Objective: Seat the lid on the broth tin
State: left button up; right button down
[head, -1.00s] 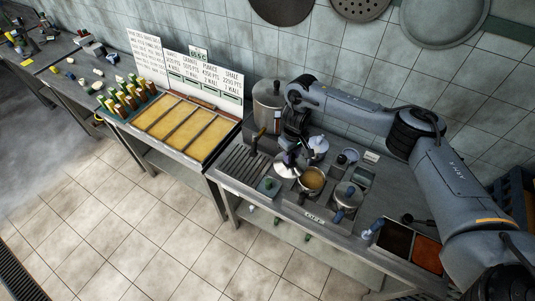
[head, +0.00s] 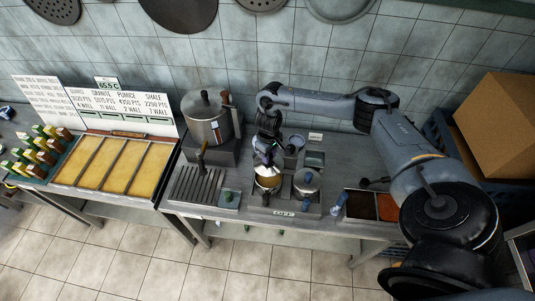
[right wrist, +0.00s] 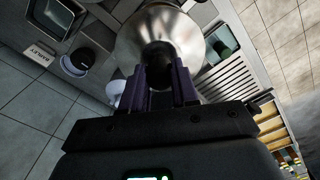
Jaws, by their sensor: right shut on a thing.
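My right gripper (right wrist: 160,85) is shut on the dark knob of the lid (right wrist: 185,28), a round shiny metal disc that shows in the right wrist view. In the head view my right gripper (head: 265,158) is above the broth tin (head: 268,183), a metal tin with yellow-brown broth partly visible at its front. The lid appears over the back of the tin there; whether it touches the rim I cannot tell. In the wrist view the tin is hidden behind the lid. My left gripper is not in view.
A second, lidded tin (head: 307,182) stands just right of the broth tin. A large steamer pot (head: 208,122) stands behind left, beside a slatted grate (head: 199,186). Dark and orange trays (head: 374,205) are to the right. A cardboard box (head: 500,120) sits at far right.

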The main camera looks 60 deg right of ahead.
aim_at(268, 166)
jog(key=shift+r+p, duration=0.2)
jog(key=shift+p, duration=0.45)
jog(key=shift+f+b, duration=1.25)
jog(key=shift+f, duration=1.4)
jog(key=shift+f, duration=0.1)
jog(key=shift+f+b, duration=0.55)
jog(key=shift+f, duration=1.05)
